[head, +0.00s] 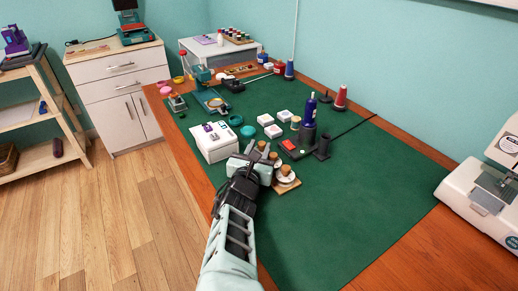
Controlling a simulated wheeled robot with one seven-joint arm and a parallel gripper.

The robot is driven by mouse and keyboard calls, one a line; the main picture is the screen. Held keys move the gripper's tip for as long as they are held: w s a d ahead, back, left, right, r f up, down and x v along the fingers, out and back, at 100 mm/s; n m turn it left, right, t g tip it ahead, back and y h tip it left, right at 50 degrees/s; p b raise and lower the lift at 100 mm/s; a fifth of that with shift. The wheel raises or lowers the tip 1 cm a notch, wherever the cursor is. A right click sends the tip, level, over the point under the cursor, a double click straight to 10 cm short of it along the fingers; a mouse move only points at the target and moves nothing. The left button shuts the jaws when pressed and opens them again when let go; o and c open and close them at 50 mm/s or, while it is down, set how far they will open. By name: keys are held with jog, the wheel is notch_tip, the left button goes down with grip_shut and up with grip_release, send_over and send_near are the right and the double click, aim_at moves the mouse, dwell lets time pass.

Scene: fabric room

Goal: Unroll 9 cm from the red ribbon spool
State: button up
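My gripper (261,164) is over the green mat (340,215), close beside a small wooden board (289,188) that bears several small spools with wooden tops (285,171). The gripper hides part of this group, and I cannot tell if its fingers touch a spool or are open or shut. I cannot make out for certain which thing is the red ribbon spool. Red items in view are a tall red cone (340,97), a small red spool (280,68) at the back, and a red patch on a black device (289,145) just beyond the gripper.
A white box (214,142) stands left of the gripper. A blue bottle-like cone (309,108) and white blocks (273,131) stand behind it. A white machine (485,187) is at the right edge. The mat's front right is clear.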

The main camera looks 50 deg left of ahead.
jog(key=shift+w+f+m+b, duration=0.2)
jog(key=shift+m+b, duration=0.1)
jog(key=shift+b, duration=0.4)
jog(key=shift+s+a+f+t+h+b, duration=0.1)
jog(key=shift+t+h+b, duration=0.2)
jog(key=shift+b, duration=0.25)
jog(key=m+h+b, duration=0.1)
jog(key=b, duration=0.1)
jog(key=shift+a+f+t+h+b, duration=0.1)
jog(key=shift+t+h+b, duration=0.2)
jog(key=shift+b, duration=0.05)
jog(key=m+h+b, duration=0.1)
jog(key=b, duration=0.1)
jog(key=shift+s+a+t+b, duration=0.1)
jog(key=shift+t+b, duration=0.25)
jog(key=shift+t, duration=0.05)
jog(key=shift+r+m+h+b, duration=0.2)
jog(key=shift+m+h+b, duration=0.2)
jog(key=shift+h+b, duration=0.45)
